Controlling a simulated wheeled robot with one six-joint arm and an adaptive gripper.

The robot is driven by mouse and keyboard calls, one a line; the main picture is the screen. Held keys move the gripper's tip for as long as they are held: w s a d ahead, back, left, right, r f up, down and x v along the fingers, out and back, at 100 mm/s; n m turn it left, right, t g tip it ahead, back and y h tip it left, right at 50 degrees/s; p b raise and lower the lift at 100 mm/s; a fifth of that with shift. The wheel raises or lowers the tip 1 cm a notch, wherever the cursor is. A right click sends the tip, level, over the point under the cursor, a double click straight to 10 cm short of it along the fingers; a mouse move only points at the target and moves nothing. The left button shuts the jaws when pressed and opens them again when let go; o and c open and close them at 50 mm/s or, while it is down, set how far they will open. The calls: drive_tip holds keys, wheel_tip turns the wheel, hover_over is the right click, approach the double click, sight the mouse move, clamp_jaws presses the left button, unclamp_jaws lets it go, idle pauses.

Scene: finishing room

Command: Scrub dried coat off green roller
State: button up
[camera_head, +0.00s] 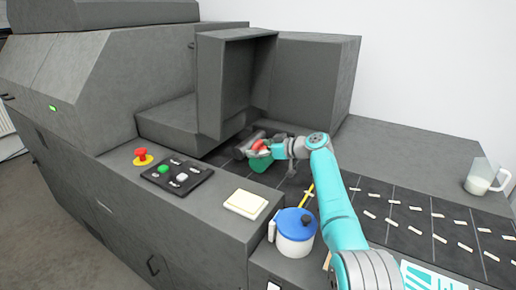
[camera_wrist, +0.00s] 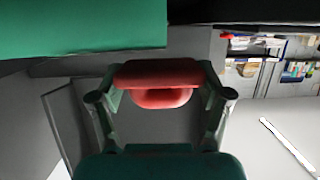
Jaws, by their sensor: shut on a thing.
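My gripper (camera_head: 268,149) reaches into the open bay of the grey machine, over the dark belt. It is shut on a red scrubber-like piece (camera_wrist: 158,76), which sits between both fingers in the wrist view and also shows in the head view (camera_head: 260,144). The green roller (camera_head: 261,164) is just below the gripper in the head view, partly hidden by it. In the wrist view the green roller (camera_wrist: 75,28) fills the upper left, close to the red piece. I cannot tell whether they touch. No dried coat can be made out on the visible green surface.
A raised grey hood (camera_head: 225,85) stands behind the gripper. A jug (camera_head: 482,178) stands right, beyond the strip-covered belt (camera_head: 420,215).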

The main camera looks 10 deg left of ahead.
drive_tip(key=shift+f, duration=0.6)
